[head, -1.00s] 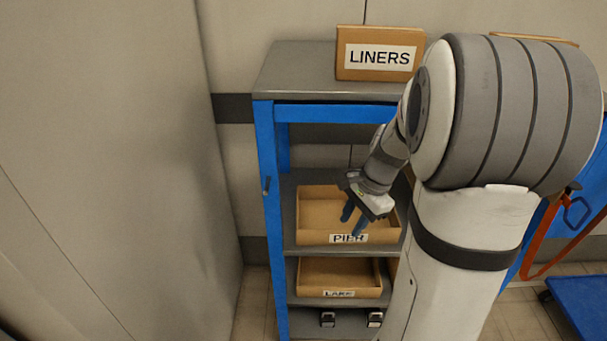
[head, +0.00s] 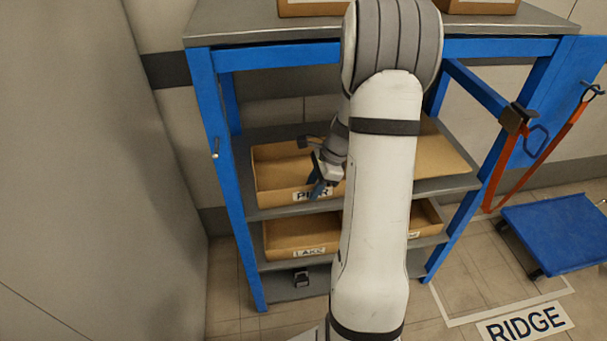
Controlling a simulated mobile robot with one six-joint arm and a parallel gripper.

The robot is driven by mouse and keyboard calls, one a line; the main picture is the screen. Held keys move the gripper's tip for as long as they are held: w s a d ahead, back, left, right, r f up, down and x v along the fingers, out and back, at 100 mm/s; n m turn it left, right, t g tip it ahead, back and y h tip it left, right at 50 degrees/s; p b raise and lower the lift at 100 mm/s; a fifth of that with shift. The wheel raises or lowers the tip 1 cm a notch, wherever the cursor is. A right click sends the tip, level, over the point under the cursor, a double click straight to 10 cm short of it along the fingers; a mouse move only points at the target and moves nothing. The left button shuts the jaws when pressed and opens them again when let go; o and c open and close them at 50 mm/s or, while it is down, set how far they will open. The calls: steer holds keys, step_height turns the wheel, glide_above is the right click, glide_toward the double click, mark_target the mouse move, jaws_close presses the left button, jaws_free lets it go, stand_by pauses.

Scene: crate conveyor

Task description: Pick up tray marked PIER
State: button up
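The tray marked PIER (head: 268,185) is an open brown tray on the upper shelf of the blue-framed rack, at its left side. Its label is on the front wall and is partly covered. My gripper (head: 318,190) is at the tray's front wall, by the right end of the label, with its dark fingers pointing down. I cannot tell whether the fingers touch the wall or how far apart they are. My arm hides the tray's right part.
A tray marked LAKE (head: 290,252) sits on the shelf below, with another tray (head: 428,222) right of it. A brown surface (head: 445,160) shows right of my arm. An orange strap (head: 540,160) hangs at the right post. A blue cart (head: 560,232) stands on the floor near a RIDGE sign (head: 525,322).

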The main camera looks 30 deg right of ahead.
steer(key=shift+a+f, duration=0.2)
steer(key=shift+f, duration=0.25)
steer(key=shift+c, duration=0.3)
jaws_close()
